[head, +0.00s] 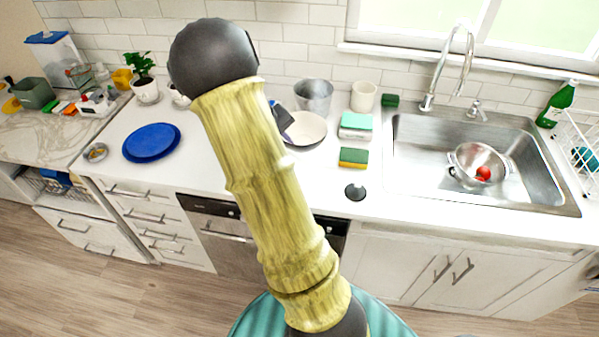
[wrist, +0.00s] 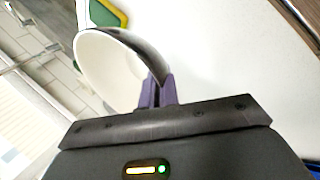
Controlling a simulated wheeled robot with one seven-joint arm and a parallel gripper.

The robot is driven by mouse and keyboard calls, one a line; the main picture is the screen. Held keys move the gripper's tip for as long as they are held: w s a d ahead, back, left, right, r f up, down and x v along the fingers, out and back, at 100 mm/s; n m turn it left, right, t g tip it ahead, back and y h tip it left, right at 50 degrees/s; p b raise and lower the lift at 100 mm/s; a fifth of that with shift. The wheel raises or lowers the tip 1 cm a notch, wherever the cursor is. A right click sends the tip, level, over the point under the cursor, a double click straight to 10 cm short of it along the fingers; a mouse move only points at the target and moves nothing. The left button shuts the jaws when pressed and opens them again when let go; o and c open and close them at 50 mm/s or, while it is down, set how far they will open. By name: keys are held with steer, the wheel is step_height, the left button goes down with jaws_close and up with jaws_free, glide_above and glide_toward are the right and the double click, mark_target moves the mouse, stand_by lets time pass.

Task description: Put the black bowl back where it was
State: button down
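The black bowl (head: 308,131) shows in the head view on or just above the white counter, right of my arm. Its inside is pale and its outer wall dark. In the wrist view the bowl (wrist: 108,68) is tilted in the picture, with its dark wall running between the purple fingers of my gripper (wrist: 157,92). The fingers are close together on the bowl's rim. In the head view my arm hides most of my gripper. I cannot tell whether the bowl touches the counter.
Sponges (head: 354,157), a metal pot (head: 314,96), a cup (head: 363,97) and a black stopper (head: 355,191) are near the bowl. The sink (head: 405,150) holds a colander (head: 468,158). A blue plate (head: 151,142) lies left. Counter in front of the bowl is mostly clear.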

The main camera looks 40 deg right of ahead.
steer(key=shift+s+r, duration=0.1)
steer(key=shift+r, duration=0.05)
steer(key=shift+f+p, duration=0.5)
steer(key=shift+f, duration=2.45)
